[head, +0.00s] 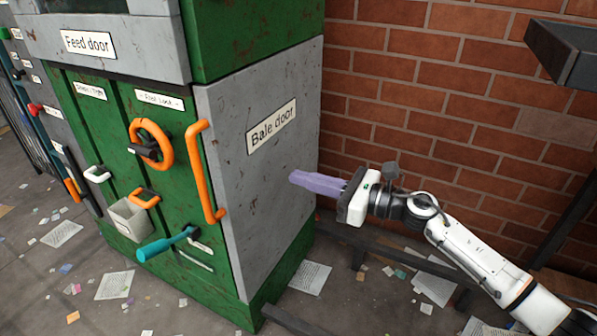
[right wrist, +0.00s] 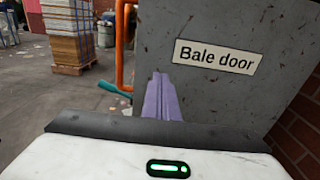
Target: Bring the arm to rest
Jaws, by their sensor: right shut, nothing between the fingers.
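My right gripper (head: 296,179) has purple fingers that are shut with nothing between them. It points left, in front of the grey bale door (head: 255,190) in the head view. In the right wrist view the fingers (right wrist: 161,80) point ahead, in front of the same door (right wrist: 235,85); I cannot tell whether they touch it. The white right arm (head: 470,250) reaches in from the lower right. My left gripper is not in the frames.
The green machine (head: 95,130) has an orange handle (head: 203,172), an orange wheel (head: 165,145), a teal lever (head: 165,243) and a small grey bin (head: 130,218). A brick wall (head: 450,90) stands behind. Paper scraps litter the floor.

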